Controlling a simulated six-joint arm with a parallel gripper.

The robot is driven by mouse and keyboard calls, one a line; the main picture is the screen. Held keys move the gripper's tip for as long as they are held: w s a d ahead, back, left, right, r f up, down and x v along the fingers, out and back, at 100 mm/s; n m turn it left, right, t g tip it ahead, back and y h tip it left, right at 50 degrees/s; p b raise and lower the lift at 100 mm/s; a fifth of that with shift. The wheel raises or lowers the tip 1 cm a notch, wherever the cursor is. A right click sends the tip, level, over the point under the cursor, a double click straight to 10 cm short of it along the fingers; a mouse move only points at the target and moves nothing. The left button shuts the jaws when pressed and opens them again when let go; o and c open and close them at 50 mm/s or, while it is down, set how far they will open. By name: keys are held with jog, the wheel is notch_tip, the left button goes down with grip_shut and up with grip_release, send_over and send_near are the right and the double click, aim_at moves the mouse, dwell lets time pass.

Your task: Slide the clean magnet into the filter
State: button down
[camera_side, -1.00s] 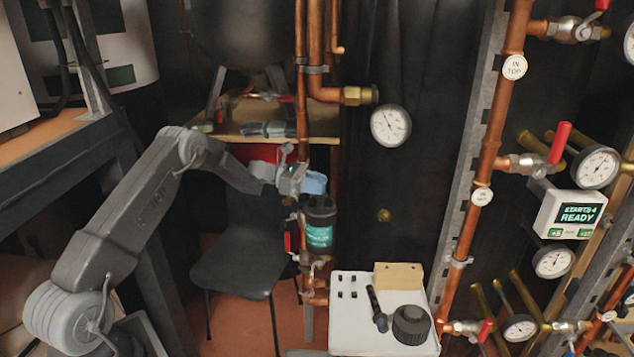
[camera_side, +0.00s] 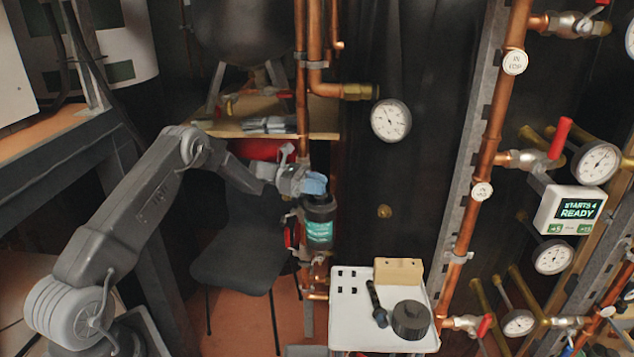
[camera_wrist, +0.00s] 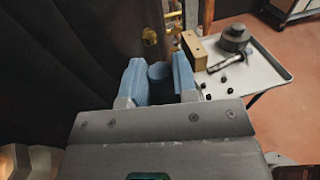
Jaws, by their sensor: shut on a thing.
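The filter (camera_side: 319,233) is a dark upright canister with a teal label, set in the copper pipework in the side view. My gripper (camera_side: 315,185) is directly above the filter's dark top, very close to it.
A white tray (camera_side: 346,315) stands right of and below the filter. It bears a black cap (camera_side: 411,319), a dark rod-like tool (camera_side: 376,302) and a wooden block (camera_side: 398,271). A copper pipe (camera_side: 302,110) runs close beside my gripper. A black chair (camera_side: 240,245) stands behind.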

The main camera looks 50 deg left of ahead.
jog(key=shift+f, duration=0.55)
dwell(0.4)
jog(key=shift+f, duration=0.5)
jog(key=shift+f, duration=0.15)
jog(key=c, duration=0.8)
grip_release()
